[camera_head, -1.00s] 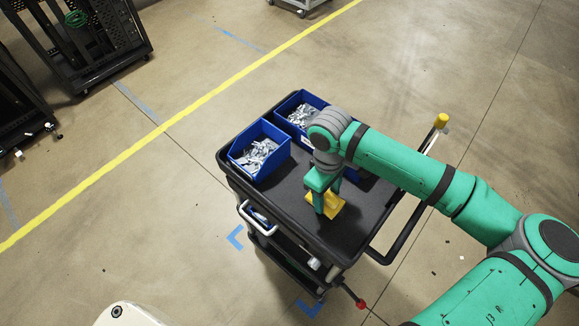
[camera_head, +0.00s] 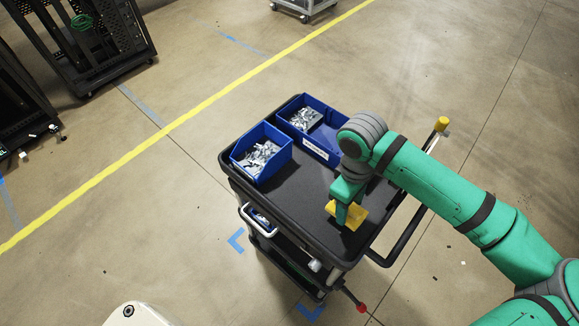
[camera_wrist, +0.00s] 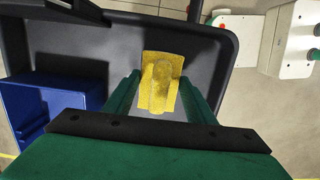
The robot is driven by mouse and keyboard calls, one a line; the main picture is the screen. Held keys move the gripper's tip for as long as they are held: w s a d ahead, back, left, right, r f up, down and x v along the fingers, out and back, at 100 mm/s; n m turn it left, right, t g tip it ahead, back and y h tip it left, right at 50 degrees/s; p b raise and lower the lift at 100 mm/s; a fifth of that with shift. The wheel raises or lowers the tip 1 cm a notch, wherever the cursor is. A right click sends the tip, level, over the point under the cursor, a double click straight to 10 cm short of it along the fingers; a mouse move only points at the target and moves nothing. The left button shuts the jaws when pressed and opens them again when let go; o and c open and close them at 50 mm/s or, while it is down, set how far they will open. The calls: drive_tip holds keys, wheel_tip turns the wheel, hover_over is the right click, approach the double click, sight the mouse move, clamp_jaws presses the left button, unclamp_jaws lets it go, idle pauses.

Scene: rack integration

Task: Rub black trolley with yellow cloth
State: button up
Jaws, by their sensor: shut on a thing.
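The black trolley (camera_head: 300,205) stands in the middle of the head view, its top tray bounded by a raised rim. My gripper (camera_head: 342,212) points down over the right part of the tray and is shut on the yellow cloth (camera_head: 358,212). In the wrist view the cloth (camera_wrist: 162,70) is pinched up between the two green fingers (camera_wrist: 158,92) and spreads flat beyond them. The cloth appears to lie against the tray surface near the rim (camera_wrist: 215,35). The fingers hide part of the cloth.
Two blue bins with metal parts, one at the left (camera_head: 262,152) and one at the back (camera_head: 312,128), stand on the tray. A black push handle (camera_head: 405,235) and a yellow-capped post (camera_head: 441,125) are at the right. Black racks (camera_head: 85,45) stand far left.

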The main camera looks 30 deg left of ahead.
drive_tip(key=shift+s+r, duration=0.1)
drive_tip(key=shift+r, duration=2.3)
